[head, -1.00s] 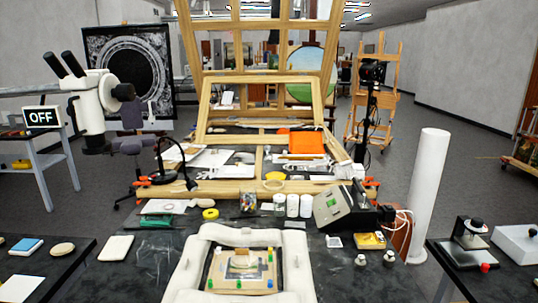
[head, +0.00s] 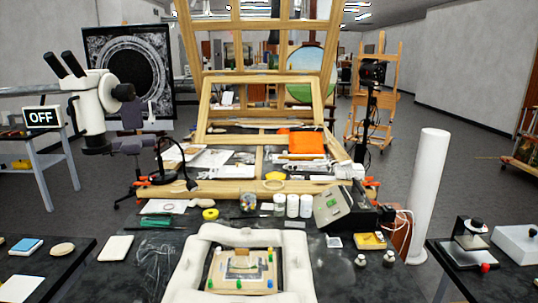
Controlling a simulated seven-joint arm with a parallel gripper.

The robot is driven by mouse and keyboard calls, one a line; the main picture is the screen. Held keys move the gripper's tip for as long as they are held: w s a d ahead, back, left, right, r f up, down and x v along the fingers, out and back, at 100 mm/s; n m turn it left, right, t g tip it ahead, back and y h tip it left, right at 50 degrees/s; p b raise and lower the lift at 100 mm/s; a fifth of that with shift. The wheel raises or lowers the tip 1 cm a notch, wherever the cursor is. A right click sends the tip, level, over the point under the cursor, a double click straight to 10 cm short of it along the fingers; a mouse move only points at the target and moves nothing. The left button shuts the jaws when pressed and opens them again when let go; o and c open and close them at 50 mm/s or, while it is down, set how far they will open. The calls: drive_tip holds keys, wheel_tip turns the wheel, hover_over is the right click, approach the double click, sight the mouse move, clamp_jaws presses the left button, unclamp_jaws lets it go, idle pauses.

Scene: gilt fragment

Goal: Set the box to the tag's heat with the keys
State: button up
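I cannot tell whether either is the tag, and no heat value is legible. My gripper is not in view.
A padded white frame (head: 196,262) around a small panel (head: 241,268) fills the front middle. White jars (head: 299,206) stand left of the box. Two small bottles (head: 375,260) stand before it, and a tall white cylinder (head: 428,195) to its right.

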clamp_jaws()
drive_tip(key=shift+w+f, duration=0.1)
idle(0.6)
